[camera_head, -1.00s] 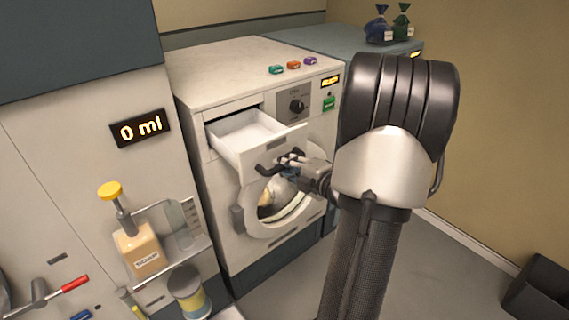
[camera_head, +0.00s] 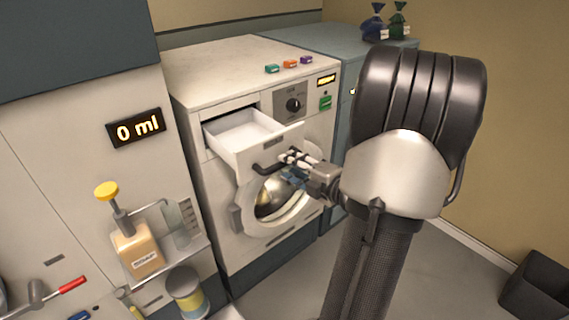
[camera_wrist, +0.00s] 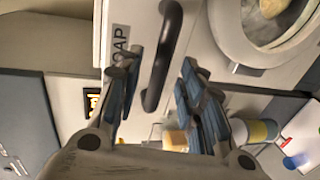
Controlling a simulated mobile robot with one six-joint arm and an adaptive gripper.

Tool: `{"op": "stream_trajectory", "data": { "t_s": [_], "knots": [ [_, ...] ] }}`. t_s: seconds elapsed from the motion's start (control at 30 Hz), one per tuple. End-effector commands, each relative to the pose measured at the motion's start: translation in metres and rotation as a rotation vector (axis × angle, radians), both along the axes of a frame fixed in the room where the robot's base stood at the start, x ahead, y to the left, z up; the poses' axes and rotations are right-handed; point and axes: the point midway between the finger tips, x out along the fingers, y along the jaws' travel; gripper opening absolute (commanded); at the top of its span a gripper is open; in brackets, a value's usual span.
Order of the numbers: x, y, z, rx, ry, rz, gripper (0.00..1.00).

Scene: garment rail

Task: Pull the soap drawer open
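The soap drawer (camera_head: 243,131) is a white tray pulled out from the upper left of the washing machine's front. Its inside is visible and looks empty. Its front carries a black bar handle (camera_head: 268,168). In the wrist view the handle (camera_wrist: 163,58) and part of a "SOAP" label (camera_wrist: 121,45) show on the drawer front. My gripper (camera_head: 294,166) is at the right end of the handle. In the wrist view my gripper (camera_wrist: 160,92) is open, its fingers apart with the handle between and ahead of them. I see a gap to each finger.
The washing machine's round door (camera_head: 277,198) is below the drawer. A soap pump bottle (camera_head: 137,249) and a yellow-banded jar (camera_head: 186,291) stand at the left. A "0 ml" display (camera_head: 138,128) is on the left panel. A dark bin (camera_head: 536,287) stands on the floor at right.

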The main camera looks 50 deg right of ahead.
Motion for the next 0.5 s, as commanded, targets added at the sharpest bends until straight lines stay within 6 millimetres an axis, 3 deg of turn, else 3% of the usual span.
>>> {"op": "stream_trajectory", "data": {
  "t_s": [0.2,0.5],
  "knots": [
    [-0.046,0.009,0.01,-0.002,0.001,-0.006,0.36],
    [-0.074,0.018,0.016,0.0,0.0,0.0,0.36]
  ]
}}
